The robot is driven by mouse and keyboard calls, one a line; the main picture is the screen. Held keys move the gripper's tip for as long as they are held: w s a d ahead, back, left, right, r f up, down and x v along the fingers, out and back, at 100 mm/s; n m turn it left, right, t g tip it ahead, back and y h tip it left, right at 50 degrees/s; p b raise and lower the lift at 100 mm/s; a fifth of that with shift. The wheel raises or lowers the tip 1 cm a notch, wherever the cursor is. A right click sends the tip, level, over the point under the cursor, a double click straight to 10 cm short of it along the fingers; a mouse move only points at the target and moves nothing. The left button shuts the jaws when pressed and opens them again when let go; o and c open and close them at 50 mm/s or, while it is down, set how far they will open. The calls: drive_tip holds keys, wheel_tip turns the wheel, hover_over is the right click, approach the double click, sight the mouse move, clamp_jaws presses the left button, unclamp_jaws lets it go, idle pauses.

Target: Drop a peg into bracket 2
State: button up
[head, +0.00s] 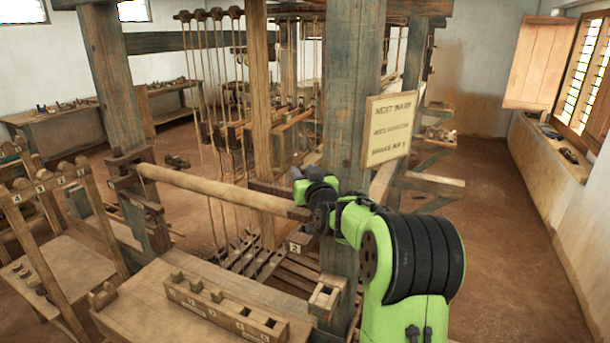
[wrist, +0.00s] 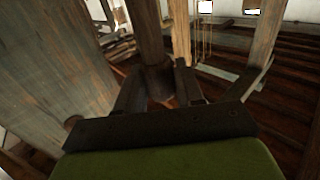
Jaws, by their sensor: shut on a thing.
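My gripper (wrist: 157,76) shows in the wrist view with its dark fingers on either side of a brown, rounded piece (wrist: 157,88), which looks like a peg and is shut between them. In the head view, my wrist (head: 318,198) is beside the thick loom post, by the right end of the round beam; the fingers and the held peg cannot be made out there. A small plate marked 2 (head: 294,247) sits low beside the post, below my wrist; the bracket itself is hard to make out. A wooden peg rack (head: 225,310) lies on the bench with pegs in its left holes.
The round beam (head: 215,190) runs left from the post (head: 350,100). A small box with openings (head: 325,297) is at the post's foot. A sign (head: 390,128) hangs right of the post. The bench (head: 140,310) stands in front. Open floor (head: 500,250) lies to the right.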

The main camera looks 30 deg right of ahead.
drive_tip(key=shift+f+b, duration=3.2)
drive_tip(key=shift+b, duration=0.05)
drive_tip(key=shift+r, duration=0.1)
drive_tip(key=o, duration=1.2)
drive_tip(key=b+v, duration=0.3)
drive_tip(key=v, duration=1.2)
drive_tip(key=shift+s+a+b, duration=0.2)
drive_tip(key=shift+s+b, duration=0.15)
